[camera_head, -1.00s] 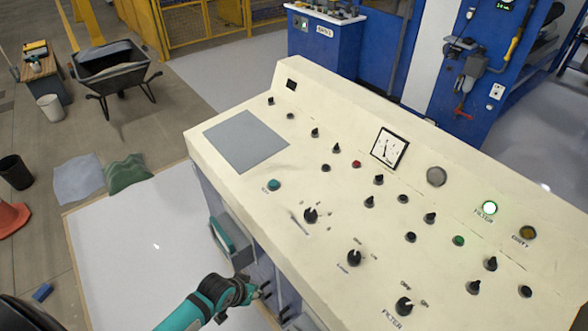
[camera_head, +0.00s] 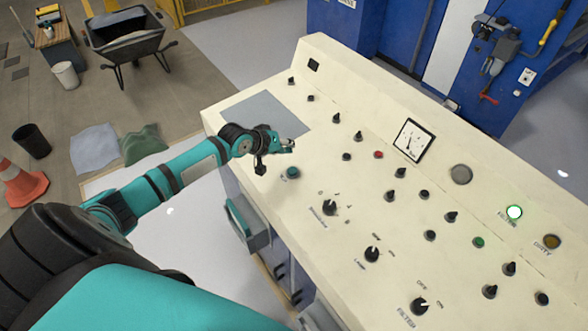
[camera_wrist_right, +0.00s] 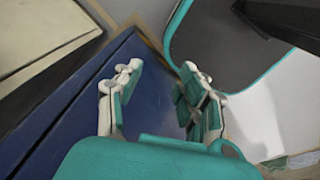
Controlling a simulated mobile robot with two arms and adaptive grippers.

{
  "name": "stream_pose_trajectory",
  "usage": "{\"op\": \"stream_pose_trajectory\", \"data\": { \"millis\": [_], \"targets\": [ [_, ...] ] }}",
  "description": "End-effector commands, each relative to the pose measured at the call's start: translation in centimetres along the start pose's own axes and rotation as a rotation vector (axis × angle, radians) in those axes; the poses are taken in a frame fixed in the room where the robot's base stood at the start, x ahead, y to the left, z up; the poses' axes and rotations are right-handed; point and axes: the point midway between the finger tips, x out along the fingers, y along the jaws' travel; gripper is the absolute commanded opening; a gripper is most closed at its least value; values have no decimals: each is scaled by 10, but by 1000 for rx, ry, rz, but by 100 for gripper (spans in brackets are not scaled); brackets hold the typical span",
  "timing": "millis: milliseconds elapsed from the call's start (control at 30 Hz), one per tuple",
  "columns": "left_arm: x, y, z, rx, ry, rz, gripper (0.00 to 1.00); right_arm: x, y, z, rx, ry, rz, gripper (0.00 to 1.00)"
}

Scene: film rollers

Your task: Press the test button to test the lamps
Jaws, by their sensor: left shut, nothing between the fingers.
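The cream control panel (camera_head: 345,190) slopes across the head view with knobs, buttons and lamps. A teal button (camera_head: 293,172), with a label too small to read, sits near its left front edge, below the grey plate (camera_head: 262,112). My left gripper (camera_head: 288,146) is shut and empty, above the panel just behind the teal button in the picture; I cannot tell its height. The DIRTY lamp (camera_head: 552,242) looks dull amber. My right gripper (camera_wrist_right: 163,72) is open and empty in the right wrist view, above blue and grey surfaces.
Black rotary knobs (camera_head: 329,207) stand near the panel's front edge. A dial gauge (camera_head: 413,140) and a grey round lamp (camera_head: 461,174) lie farther right. A teal-edged holder (camera_head: 247,222) juts from the cabinet front. A wheelbarrow (camera_head: 128,38) and a cone (camera_head: 22,184) stand left.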

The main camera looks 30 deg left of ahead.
Motion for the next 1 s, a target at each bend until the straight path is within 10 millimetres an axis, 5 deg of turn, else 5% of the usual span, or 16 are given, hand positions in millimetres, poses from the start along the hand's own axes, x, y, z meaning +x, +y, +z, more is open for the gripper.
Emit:
{"op": "stream_pose_trajectory", "data": {
  "millis": [567,1000],
  "targets": [
    [2,-4,-7,-17,14,2,0,4,-5,-1,3,2,-6,40],
    [36,-28,18,-15,13,2,0,57,-10,2,5,3,-10,40]
  ]
}}
